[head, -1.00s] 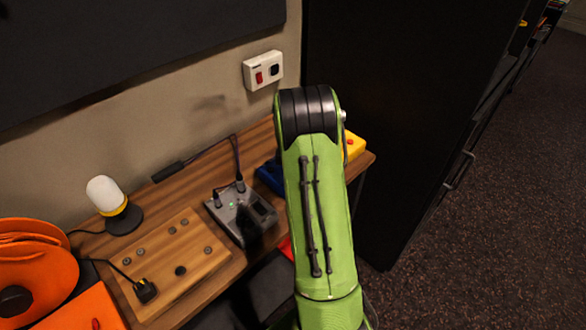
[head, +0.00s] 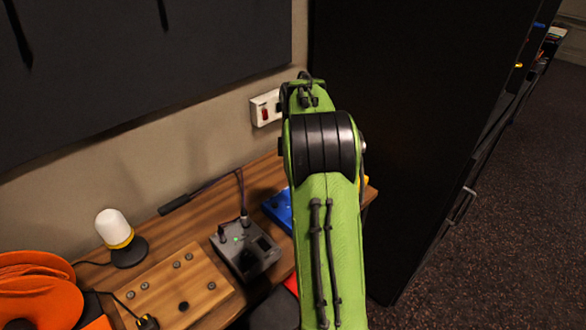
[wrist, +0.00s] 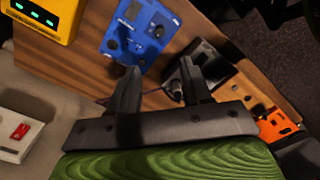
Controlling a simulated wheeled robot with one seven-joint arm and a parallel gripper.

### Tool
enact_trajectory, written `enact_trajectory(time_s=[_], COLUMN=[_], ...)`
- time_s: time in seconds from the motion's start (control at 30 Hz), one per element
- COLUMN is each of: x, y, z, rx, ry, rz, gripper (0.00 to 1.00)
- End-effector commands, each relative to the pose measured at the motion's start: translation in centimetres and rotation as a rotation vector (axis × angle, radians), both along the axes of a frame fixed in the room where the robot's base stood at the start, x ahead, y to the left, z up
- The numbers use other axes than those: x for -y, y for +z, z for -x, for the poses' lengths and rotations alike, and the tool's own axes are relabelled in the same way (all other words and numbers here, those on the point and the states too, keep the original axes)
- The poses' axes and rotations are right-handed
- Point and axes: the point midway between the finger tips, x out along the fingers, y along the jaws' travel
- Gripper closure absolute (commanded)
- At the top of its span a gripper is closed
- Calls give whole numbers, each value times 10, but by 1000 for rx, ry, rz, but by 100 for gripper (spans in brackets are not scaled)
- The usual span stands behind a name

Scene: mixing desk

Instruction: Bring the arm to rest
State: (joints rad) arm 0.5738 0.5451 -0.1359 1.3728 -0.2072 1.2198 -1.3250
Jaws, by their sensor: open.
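My green arm stands upright in the middle of the head view, over the right end of the wooden desk (head: 185,235). My gripper (wrist: 160,80) shows in the wrist view with its two dark fingers apart and nothing between them. In that view the fingers point towards the desk, with a blue box (wrist: 140,35) just beyond them. My gripper is hidden in the head view.
A lamp with a white top (head: 115,230), a wooden board (head: 185,290) and orange coils (head: 35,295) are on the desk's left. A yellow box (wrist: 45,18) is near the blue one. A black cabinet (head: 400,130) stands right; floor beyond is clear.

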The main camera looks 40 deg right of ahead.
Motion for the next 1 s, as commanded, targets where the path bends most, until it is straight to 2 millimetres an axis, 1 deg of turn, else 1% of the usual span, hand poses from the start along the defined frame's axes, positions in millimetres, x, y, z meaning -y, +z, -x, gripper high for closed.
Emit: enact_trajectory(time_s=[0.23, 0.3, 0.37, 0.47, 0.5, 0.57, 0.6, 0.67, 0.7, 0.77, 0.8, 0.83, 0.9, 1.0], x=[0, -5, -22, -72, -96, -130, -151, -180, -197, -220, -232, -240, -252, -261], y=[0, 4, 17, 52, 65, 81, 89, 97, 99, 99, 97, 94, 85, 73], z=[0, 0, 1, 12, 21, 39, 52, 75, 92, 119, 136, 149, 173, 195], rx=[0, 8, 30, 102, 136, 186, 219, 267, 297, 342, 368, 387, 422, 453], ry=[0, -10, -39, -147, -201, -284, -337, -417, -468, -547, -595, -631, -703, -776], rz=[0, 2, 7, 14, 11, 3, -7, -27, -43, -73, -95, -111, -149, -187], gripper=[52, 52, 52, 52, 52, 52, 52, 52, 52, 52, 52, 52, 52, 52])
